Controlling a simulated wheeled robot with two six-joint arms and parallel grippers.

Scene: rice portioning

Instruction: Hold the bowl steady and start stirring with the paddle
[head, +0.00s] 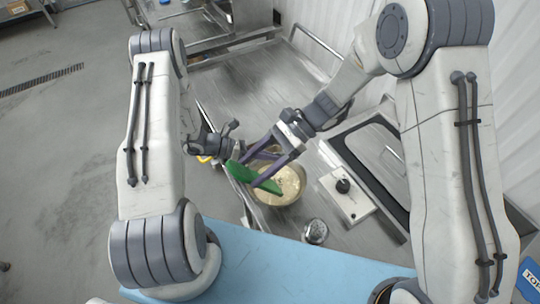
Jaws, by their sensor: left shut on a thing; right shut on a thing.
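A round bowl (298,196) with pale rice (285,181) in it stands on the metal counter in the middle of the head view. My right gripper (262,168) is shut on a green paddle (243,174). The paddle is tilted, and its lower end reaches over the rice at the bowl's left side. Whether it touches the rice is hard to tell. My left gripper (242,148) is at the bowl's far left rim and is shut on it. Its fingertips are partly hidden behind my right gripper and the paddle.
A control box with a black knob (343,186) and a dark-rimmed unit (372,150) stand right of the bowl. A small round metal item (315,231) is in front. A blue surface (285,266) lies nearest. Bare metal counter (262,82) is behind the bowl.

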